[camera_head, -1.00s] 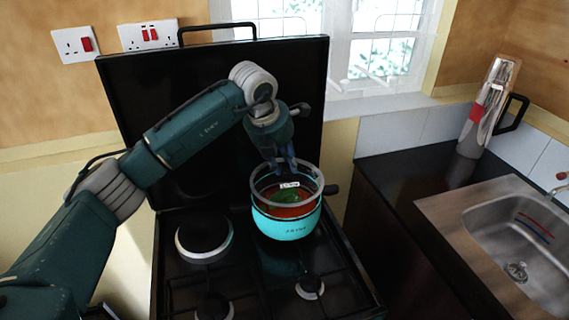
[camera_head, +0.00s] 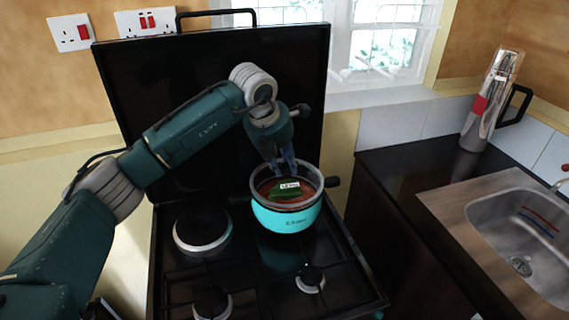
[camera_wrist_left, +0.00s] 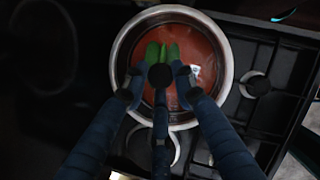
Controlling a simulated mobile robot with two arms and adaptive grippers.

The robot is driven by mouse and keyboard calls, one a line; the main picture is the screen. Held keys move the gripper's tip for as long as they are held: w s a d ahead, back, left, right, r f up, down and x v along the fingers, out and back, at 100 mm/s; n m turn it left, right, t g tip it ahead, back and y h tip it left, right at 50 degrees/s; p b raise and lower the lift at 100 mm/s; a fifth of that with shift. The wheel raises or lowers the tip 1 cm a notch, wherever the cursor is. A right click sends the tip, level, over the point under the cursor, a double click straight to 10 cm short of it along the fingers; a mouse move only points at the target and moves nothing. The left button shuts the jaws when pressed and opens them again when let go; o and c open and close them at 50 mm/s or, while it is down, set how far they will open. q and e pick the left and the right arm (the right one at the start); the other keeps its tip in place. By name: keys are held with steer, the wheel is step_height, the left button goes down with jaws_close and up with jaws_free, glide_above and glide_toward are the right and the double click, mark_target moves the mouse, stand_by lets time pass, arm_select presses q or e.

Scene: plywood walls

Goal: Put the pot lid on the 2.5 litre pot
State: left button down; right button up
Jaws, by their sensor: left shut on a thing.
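The turquoise pot (camera_head: 290,219) stands on the hob, with dark side handles and reddish contents. My right gripper is not in view.
The black hob has other burners (camera_head: 203,228) at left and front. Its raised cover (camera_head: 160,110) stands behind the arm.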

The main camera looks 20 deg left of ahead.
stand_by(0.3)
arm_select(q)
steer(key=shift+f+b, duration=0.5)
steer(key=shift+f, duration=0.1)
stand_by(0.3)
steer(key=c, duration=1.3)
jaws_free()
steer(key=shift+c, duration=0.2)
